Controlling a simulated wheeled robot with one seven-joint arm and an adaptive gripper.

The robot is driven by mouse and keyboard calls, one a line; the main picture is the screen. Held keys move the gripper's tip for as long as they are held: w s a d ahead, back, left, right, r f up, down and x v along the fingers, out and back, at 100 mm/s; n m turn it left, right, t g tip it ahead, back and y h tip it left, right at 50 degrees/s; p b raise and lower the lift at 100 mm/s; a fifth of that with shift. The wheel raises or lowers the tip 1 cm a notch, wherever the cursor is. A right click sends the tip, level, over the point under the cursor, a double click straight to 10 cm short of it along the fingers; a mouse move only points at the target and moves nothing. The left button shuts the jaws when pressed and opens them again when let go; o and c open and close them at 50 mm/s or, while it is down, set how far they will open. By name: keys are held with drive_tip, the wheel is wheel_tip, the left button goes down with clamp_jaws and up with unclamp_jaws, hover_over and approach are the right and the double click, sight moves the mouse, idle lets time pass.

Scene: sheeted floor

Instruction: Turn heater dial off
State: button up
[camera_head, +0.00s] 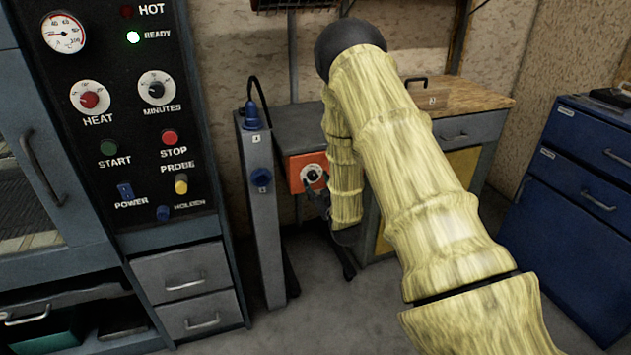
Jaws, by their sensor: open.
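An orange box (296,162) stands low between the grey post and the workbench. A round dial (311,173) with a light face and dark centre is on its front. My gripper (316,188) is dark and small in view, right at the lower side of this dial. It is open, but I cannot tell whether its fingers touch the dial or stand around it. My arm hides the box's right side. A red knob marked HEAT (89,99) is on the black control panel (130,70) at left, apart from my gripper.
A grey post (262,215) with blue knobs stands left of the orange box. A wood-topped workbench (470,100) is behind my arm. Blue drawers (580,190) stand at right. Grey floor (330,320) is open in front.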

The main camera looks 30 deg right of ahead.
drive_tip(key=v, duration=0.8)
drive_tip(key=shift+s, duration=0.3)
drive_tip(key=s+a+f+g+y, duration=0.1)
drive_tip(key=s+a+f+g, duration=0.25)
drive_tip(key=f, duration=0.35)
drive_tip(key=s+a+f+g+y, duration=0.1)
drive_tip(key=s+a+f+g, duration=0.1)
drive_tip(key=s+a+f, duration=0.45)
drive_tip(key=s+a+f+g+y, duration=0.1)
drive_tip(key=s+a+f+g, duration=0.2)
drive_tip(key=s+a+f, duration=0.35)
drive_tip(key=s+a+f+g+y, duration=0.1)
drive_tip(key=s+a+f+g, duration=0.25)
drive_tip(key=s+f, duration=0.45)
drive_tip(key=s+a+g, duration=0.3)
drive_tip(key=s, duration=0.6)
drive_tip(key=s+a+g, duration=0.3)
drive_tip(key=s, duration=0.5)
wheel_tip(320, 180, up, 13)
drive_tip(key=p, duration=1.4)
drive_tip(key=shift+t, duration=0.3)
